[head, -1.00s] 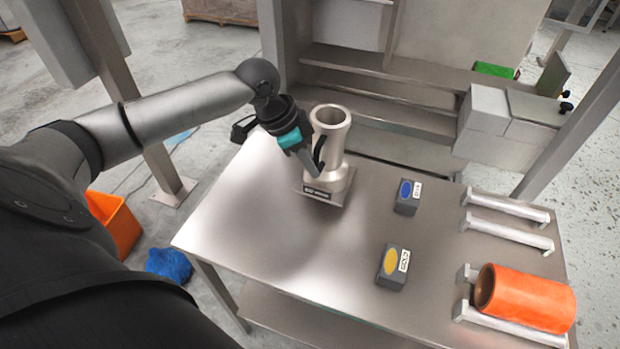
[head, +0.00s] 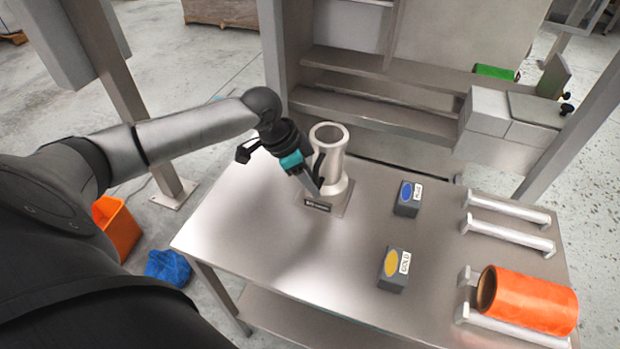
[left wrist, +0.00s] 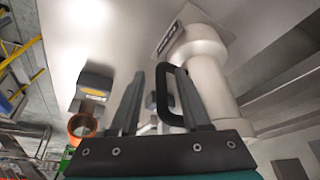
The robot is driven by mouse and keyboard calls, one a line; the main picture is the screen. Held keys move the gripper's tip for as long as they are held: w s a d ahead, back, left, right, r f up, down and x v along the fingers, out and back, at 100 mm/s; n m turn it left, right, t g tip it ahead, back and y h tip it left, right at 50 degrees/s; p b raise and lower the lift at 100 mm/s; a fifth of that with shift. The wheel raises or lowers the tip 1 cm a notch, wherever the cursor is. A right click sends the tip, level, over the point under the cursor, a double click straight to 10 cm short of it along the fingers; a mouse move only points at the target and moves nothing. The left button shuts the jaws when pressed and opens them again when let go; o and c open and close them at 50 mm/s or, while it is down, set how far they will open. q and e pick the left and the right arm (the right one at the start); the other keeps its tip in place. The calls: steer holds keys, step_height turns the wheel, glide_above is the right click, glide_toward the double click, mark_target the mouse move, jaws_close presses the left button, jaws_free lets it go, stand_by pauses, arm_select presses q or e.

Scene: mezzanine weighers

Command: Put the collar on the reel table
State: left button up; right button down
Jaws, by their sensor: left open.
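A pale metal tube (head: 330,150) with a flared top rim, a wide foot and a black side handle stands upright over a square labelled plate (head: 342,205) on the steel table (head: 240,220). I take the tube for the collar; the label is too small to read. My left gripper (head: 318,192) is open at the tube's left side. In the left wrist view the black handle (left wrist: 165,92) shows between the open fingers (left wrist: 163,100), beside the tube (left wrist: 203,75). I cannot tell whether a finger touches it. My right gripper is not in view.
A blue-marked block (head: 407,199) and a yellow-marked GOLD block (head: 393,269) stand right of the plate. An orange reel (head: 530,299) lies on rails at the right, with empty rails (head: 508,237) behind. A shelf unit (head: 390,115) borders the back.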

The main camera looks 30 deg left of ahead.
arm_select(q)
steer(key=shift+r, duration=0.1)
steer(key=p+v, duration=0.1)
steer(key=v, duration=1.1)
